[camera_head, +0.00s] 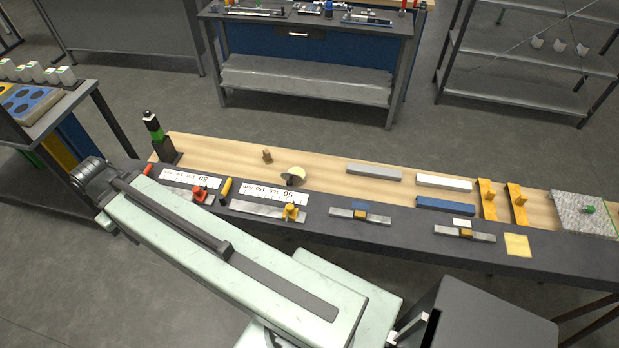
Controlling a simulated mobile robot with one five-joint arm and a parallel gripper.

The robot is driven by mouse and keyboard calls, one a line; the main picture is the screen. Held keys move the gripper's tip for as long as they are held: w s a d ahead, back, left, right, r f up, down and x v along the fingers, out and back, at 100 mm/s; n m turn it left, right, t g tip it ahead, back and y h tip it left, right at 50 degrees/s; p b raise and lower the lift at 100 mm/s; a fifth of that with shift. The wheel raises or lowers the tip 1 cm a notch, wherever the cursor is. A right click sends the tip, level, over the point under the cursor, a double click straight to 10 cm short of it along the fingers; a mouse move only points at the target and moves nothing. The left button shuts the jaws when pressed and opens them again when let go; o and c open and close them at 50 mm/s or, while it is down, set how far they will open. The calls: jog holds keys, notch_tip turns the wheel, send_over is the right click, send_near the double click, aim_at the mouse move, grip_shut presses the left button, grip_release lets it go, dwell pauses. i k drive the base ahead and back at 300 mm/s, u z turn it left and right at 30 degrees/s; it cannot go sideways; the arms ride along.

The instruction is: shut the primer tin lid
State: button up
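A small round tin (289,181), which looks like the primer tin, stands on the wooden strip of the long bench, left of the bench's middle. Its pale yellow disc-like lid (296,171) appears raised and tilted; the hinge is too small to make out. My pale green arm reaches from the bottom middle to the left, in front of the bench. My gripper is not visible, and nothing of mine touches the tin.
A small brown peg (267,156) stands left of the tin. Grey bar (374,172) lies right. A dark green-banded bottle (153,127) stands at the left end.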

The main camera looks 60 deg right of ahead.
aim_at(290, 178)
jog(key=z, duration=2.7)
jog(key=k, duration=0.75)
jog(key=u, duration=0.7)
jog(key=i, duration=1)
jog(key=u, duration=0.05)
